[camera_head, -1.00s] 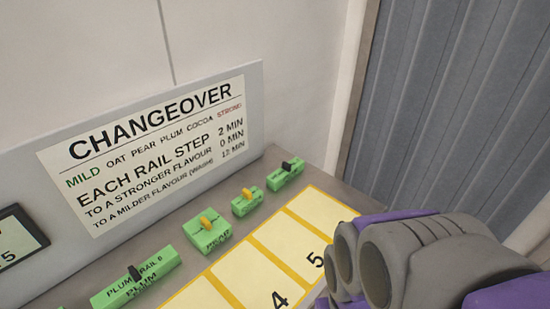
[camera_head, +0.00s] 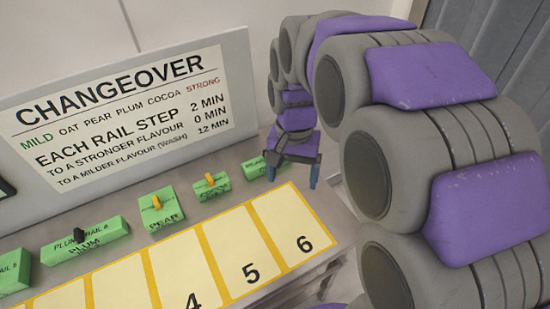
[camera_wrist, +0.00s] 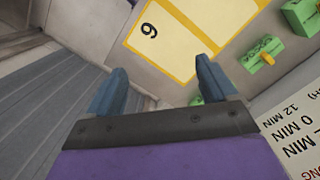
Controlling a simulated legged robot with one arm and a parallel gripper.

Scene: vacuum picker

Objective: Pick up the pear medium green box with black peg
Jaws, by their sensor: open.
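A green box lettered PEAR (camera_head: 160,217) stands on the counter with a yellow-orange peg on top. To its left is a longer green box lettered PLUM (camera_head: 85,245) with a black peg. The rightmost green box (camera_head: 256,172) is partly hidden by my gripper; its peg and label are not visible now. My gripper (camera_head: 292,170) is open and empty, pointing down above the counter's right end, near that box. In the wrist view my gripper (camera_wrist: 161,68) shows two spread blue fingers, and a sliver of green box (camera_wrist: 196,101) shows beside the right finger.
Another green box (camera_head: 211,187) with a yellow-orange peg stands between PEAR and the rightmost one. A green box (camera_head: 12,274) is cut off at left. Numbered cream slots (camera_head: 245,238) lie in front. The CHANGEOVER sign (camera_head: 125,120) stands behind.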

